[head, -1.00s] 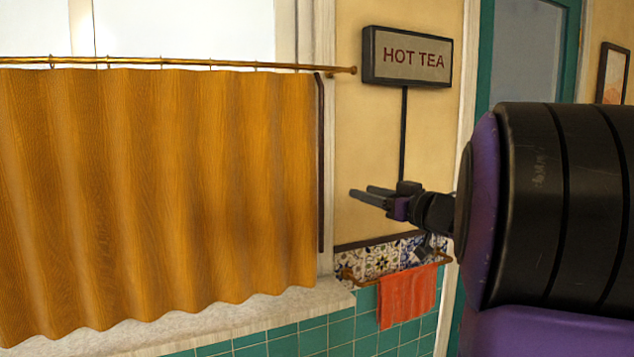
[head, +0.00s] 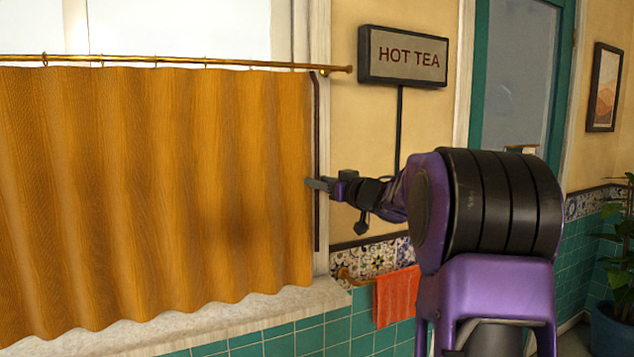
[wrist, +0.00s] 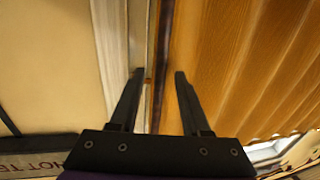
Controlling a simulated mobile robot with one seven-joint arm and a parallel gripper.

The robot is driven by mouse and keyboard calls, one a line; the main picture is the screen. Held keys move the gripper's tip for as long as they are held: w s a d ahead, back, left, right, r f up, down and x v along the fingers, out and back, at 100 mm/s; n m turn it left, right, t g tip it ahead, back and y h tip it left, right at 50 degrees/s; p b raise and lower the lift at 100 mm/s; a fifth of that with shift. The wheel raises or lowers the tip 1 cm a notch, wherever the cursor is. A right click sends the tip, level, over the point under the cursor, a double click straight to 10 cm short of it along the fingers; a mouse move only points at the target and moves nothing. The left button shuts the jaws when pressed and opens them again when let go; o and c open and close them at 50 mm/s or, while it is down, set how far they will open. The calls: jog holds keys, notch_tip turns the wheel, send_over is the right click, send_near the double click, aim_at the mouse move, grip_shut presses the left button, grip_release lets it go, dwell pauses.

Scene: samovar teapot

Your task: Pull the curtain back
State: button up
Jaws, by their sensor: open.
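The golden-brown curtain (head: 150,190) hangs in folds across the lower window, closed, and fills the left of the head view. A dark upright strip (head: 317,225) runs down its right edge. My gripper (head: 312,184) is at that edge, about halfway down, with its fingers pointing left. In the wrist view my gripper (wrist: 159,74) is open. The dark strip (wrist: 163,45) passes between its two fingers, with the curtain (wrist: 235,65) behind the right finger and the window frame (wrist: 112,50) by the left. I cannot tell whether the fingers touch the strip.
A brass rod (head: 180,61) carries the curtain on rings. A HOT TEA sign (head: 403,57) sticks out on the wall above my gripper. A red towel (head: 396,296) hangs on a rail below my arm. A pale sill (head: 220,318) runs beneath the curtain.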

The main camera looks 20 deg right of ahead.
jog(key=shift+x, duration=0.8)
grip_shut()
dwell(0.9)
